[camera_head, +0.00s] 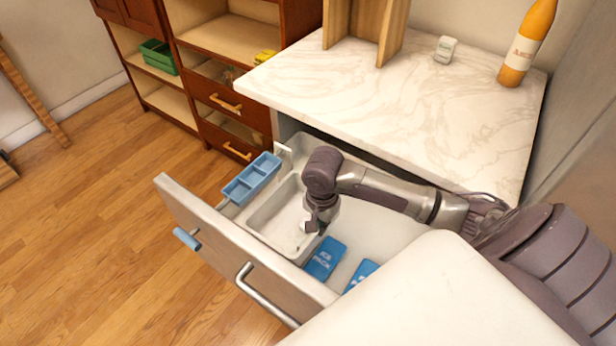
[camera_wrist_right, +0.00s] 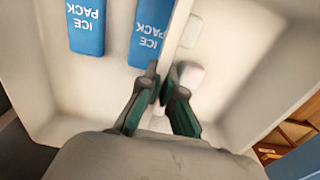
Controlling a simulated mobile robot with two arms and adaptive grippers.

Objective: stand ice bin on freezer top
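The ice bin (camera_head: 269,216) is a pale grey open tub inside the pulled-out freezer drawer (camera_head: 228,242). My right gripper (camera_head: 318,226) reaches down to the bin's near right wall. In the right wrist view its two green-padded fingers (camera_wrist_right: 162,90) are close together, with the bin's thin wall (camera_wrist_right: 184,35) running between them; they look shut on it. The bin sits low in the drawer. The freezer top (camera_head: 400,110) is a white marbled slab behind the drawer. My left gripper is not in view.
Blue ice packs (camera_head: 325,258) lie beside the bin in the drawer. A blue tray (camera_head: 251,178) stands at its left end. On the freezer top are a wooden stand (camera_head: 388,32), a small white item (camera_head: 445,49) and an orange bottle (camera_head: 526,43). The top's middle and front are clear.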

